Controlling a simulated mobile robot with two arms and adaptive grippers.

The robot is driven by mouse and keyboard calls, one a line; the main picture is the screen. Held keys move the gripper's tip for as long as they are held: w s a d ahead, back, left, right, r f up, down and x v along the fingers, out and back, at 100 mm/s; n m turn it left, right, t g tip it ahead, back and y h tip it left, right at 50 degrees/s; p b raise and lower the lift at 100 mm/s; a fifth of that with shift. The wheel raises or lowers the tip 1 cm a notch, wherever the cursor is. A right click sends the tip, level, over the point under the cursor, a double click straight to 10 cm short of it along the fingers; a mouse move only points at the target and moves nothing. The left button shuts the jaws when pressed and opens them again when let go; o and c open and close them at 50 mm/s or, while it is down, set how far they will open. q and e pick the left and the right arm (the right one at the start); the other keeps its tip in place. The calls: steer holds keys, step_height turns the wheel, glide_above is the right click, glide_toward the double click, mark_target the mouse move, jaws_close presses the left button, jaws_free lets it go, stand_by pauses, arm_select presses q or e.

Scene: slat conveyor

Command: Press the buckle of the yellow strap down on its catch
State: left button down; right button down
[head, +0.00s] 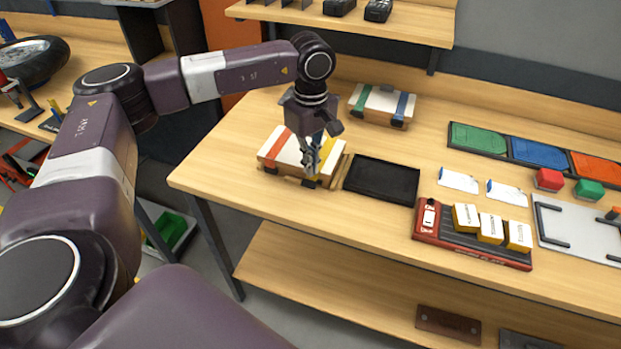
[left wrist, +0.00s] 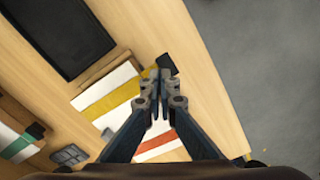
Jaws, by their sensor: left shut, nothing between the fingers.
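A white-topped box (head: 275,147) with an orange strap (head: 284,139) and a yellow strap (head: 327,150) sits at the left front of the bench. In the left wrist view the yellow strap (left wrist: 111,103) runs across the box towards my gripper. A small black buckle (left wrist: 167,64) shows just beyond the fingertips, at the yellow strap's end. It also shows in the head view (head: 309,184), low on the box's front side. My left gripper (head: 309,168) is shut and empty, pointing down over the yellow strap. I cannot tell whether it touches the buckle. The catch is not clearly seen.
A black tray (head: 382,180) lies right beside the box. A second strapped box (head: 382,104) stands behind. A red-edged rack with yellow blocks (head: 472,232) is farther right. The bench's front edge is close to the box.

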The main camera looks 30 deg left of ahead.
mark_target(310, 180)
arm_select(q)
steer(key=shift+f, duration=0.2)
stand_by(0.5)
steer(key=shift+f+b, duration=1.65)
steer(key=shift+f, duration=0.35)
steer(key=shift+r, duration=0.15)
steer(key=shift+s, duration=0.1)
steer(key=shift+s+d, duration=0.2)
steer(key=shift+s, duration=0.5)
steer(key=shift+s+d, duration=0.15)
steer(key=shift+s, duration=0.5)
step_height(310, 180, up, 10)
steer(key=p, duration=0.6)
